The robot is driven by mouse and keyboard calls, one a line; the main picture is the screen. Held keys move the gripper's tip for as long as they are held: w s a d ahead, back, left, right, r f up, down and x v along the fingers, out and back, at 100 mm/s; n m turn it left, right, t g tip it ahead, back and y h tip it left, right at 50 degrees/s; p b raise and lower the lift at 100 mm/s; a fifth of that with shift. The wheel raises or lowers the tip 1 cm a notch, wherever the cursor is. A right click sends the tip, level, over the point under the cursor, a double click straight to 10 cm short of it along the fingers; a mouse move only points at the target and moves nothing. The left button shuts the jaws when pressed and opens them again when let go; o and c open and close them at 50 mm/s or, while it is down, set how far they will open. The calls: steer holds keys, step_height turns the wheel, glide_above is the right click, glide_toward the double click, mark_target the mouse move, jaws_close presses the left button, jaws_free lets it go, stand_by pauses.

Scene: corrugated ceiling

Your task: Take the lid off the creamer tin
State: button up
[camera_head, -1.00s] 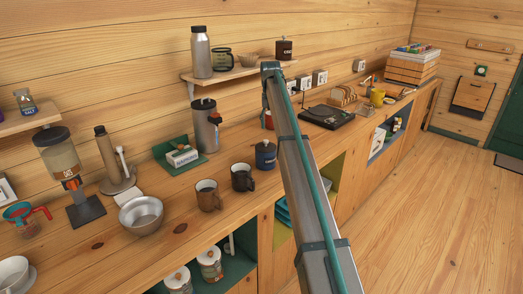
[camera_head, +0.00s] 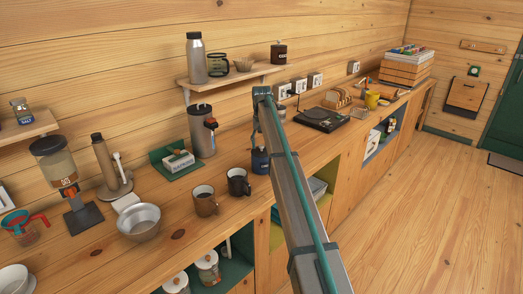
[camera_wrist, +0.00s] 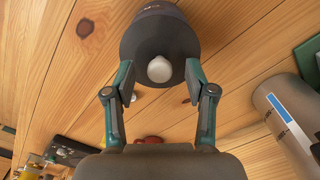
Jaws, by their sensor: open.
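A dark blue tin (camera_head: 260,161) stands on the wooden counter beside a dark mug, partly hidden behind my arm in the head view. Its label cannot be read. In the wrist view I look down on its dark round lid (camera_wrist: 160,35) with a pale round knob (camera_wrist: 160,69). The lid is on the tin. My gripper (camera_wrist: 159,82) is open, one finger on each side of the knob in the picture, and holds nothing. How far the fingertips are above the lid is hard to tell. In the head view my gripper is mostly hidden by my arm.
A brown mug (camera_head: 205,200) and the dark mug (camera_head: 238,183) stand left of the tin. A tall steel dispenser (camera_head: 201,135) and a green napkin holder (camera_head: 175,162) are behind. A wall shelf (camera_head: 225,76) hangs above. A black turntable (camera_head: 320,119) lies to the right.

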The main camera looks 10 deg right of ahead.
steer(key=shift+f, duration=0.75)
steer(key=c, duration=1)
steer(key=shift+r, duration=0.1)
steer(key=shift+c, duration=0.2)
